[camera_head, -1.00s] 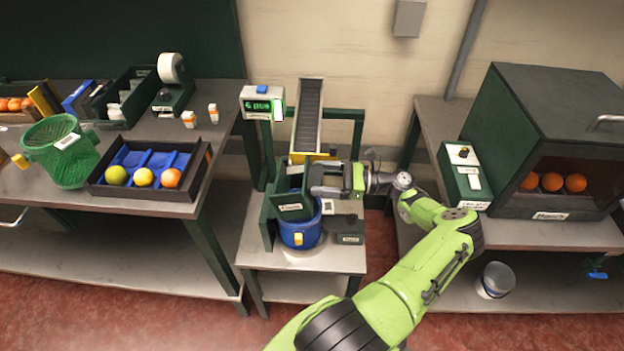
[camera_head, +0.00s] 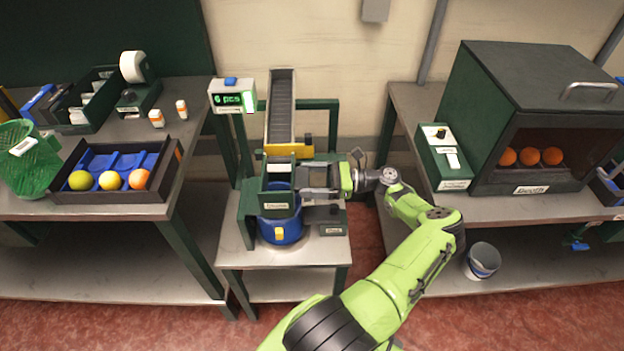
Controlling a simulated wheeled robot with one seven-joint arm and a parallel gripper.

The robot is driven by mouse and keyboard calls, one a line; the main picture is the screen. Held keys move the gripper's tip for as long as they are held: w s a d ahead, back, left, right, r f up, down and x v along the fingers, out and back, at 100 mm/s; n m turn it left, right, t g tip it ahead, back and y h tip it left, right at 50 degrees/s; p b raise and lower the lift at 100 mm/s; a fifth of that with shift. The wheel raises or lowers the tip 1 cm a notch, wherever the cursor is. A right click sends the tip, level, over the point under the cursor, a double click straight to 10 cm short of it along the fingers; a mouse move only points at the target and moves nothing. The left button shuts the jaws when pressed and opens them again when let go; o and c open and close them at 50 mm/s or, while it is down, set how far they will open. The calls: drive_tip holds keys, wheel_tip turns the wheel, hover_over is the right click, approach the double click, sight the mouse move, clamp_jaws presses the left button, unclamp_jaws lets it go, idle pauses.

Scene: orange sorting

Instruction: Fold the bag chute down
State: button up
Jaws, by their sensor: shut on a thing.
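The bag chute (camera_head: 278,200) is a dark green piece with a white label on its front. It stands over the blue bucket (camera_head: 281,232) on the small middle stand, below the conveyor's lower end. My gripper (camera_head: 303,188) reaches in from the right and is shut at the chute's right side. The fingertips are small and partly hidden there, so the exact contact point is unclear. A pale strip shows at the chute's top, just under the yellow gate (camera_head: 289,150).
The sloping conveyor (camera_head: 282,108) rises behind the chute. A counter display (camera_head: 233,97) reading "6 pcs" stands left of it. A tray (camera_head: 110,194) with three fruits is on the left table. The booth (camera_head: 535,120) with oranges is on the right table.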

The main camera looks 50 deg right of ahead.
drive_tip(key=o, duration=1.1)
drive_tip(key=shift+a+f, duration=0.25)
drive_tip(key=shift+f, duration=0.15)
drive_tip(key=shift+o, duration=1.1)
drive_tip(key=shift+w, duration=0.35)
drive_tip(key=v, duration=0.7)
drive_tip(key=shift+s, duration=0.15)
drive_tip(key=shift+d, duration=0.15)
